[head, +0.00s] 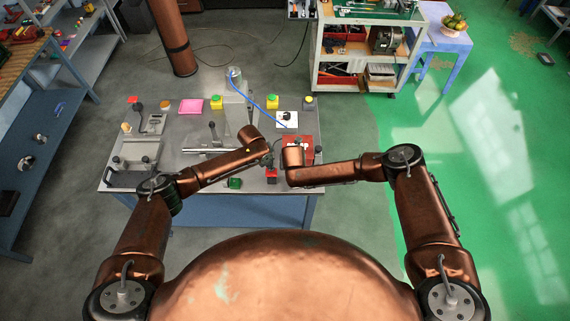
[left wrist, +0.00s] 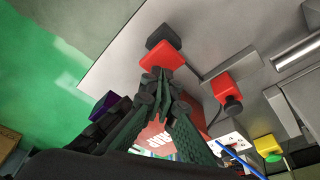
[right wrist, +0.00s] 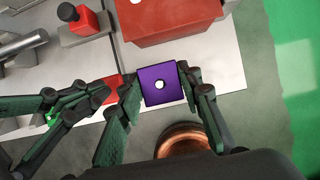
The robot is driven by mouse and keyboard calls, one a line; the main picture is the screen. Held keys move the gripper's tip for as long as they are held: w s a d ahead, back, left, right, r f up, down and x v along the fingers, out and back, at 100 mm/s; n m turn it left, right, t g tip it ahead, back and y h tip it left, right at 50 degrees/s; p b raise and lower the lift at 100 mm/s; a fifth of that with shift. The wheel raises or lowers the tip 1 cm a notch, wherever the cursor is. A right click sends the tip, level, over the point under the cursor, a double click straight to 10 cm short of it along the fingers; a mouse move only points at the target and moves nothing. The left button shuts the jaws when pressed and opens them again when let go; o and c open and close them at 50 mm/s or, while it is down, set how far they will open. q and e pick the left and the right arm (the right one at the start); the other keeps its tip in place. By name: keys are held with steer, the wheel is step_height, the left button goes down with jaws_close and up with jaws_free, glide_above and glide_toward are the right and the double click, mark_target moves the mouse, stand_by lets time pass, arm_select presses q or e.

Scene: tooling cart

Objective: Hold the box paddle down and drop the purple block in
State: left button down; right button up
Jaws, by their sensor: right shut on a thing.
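The purple block (right wrist: 158,85), a cube with a round hole, is between the fingers of my right gripper (right wrist: 160,80), which is shut on it. It also shows dark at the left in the left wrist view (left wrist: 103,104). The red box (right wrist: 170,18) lies just beyond the block in the right wrist view, and its lettered side (left wrist: 156,137) shows behind my left fingers. My left gripper (left wrist: 158,80) looks shut and empty, its fingertips at the near edge of the red paddle (left wrist: 162,57). Contact with the paddle is hard to tell. The box opening is hidden.
A red-topped piece (left wrist: 224,86) stands beside the box. A pink pad (head: 191,106), yellow-topped pieces (head: 216,102) and a white plate (head: 287,119) sit farther back. A blue cable (head: 262,107) crosses the cart. A green piece (head: 234,183) lies near the front edge.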

arm_select(q)
steer(key=shift+f, duration=0.1)
stand_by(0.3)
steer(key=shift+f, duration=0.5)
steer(key=shift+f, duration=0.15)
